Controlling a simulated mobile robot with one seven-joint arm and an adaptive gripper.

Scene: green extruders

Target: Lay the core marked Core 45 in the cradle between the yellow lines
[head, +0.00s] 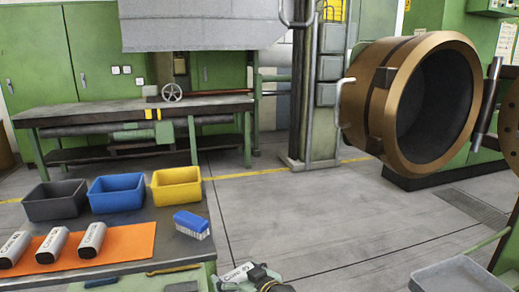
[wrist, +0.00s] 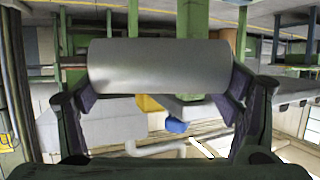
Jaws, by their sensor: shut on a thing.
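My gripper (head: 262,284) is at the bottom edge of the head view, in front of the workbench's right end. It is shut on a pale grey core (head: 238,272) with dark lettering; its number is not readable. In the wrist view the same core (wrist: 160,66) lies crosswise between my gripper's two fingers (wrist: 160,98). Two short yellow marks (head: 153,114) show on the front of the long green bench (head: 100,110) at the back left. A cradle cannot be made out clearly there.
Three similar cores (head: 50,245) lie on an orange mat (head: 125,240) on the near workbench. Grey (head: 55,200), blue (head: 117,193) and yellow (head: 177,185) bins and a blue brush (head: 191,223) stand there too. A large bronze drum (head: 425,95) is at right. The middle floor is clear.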

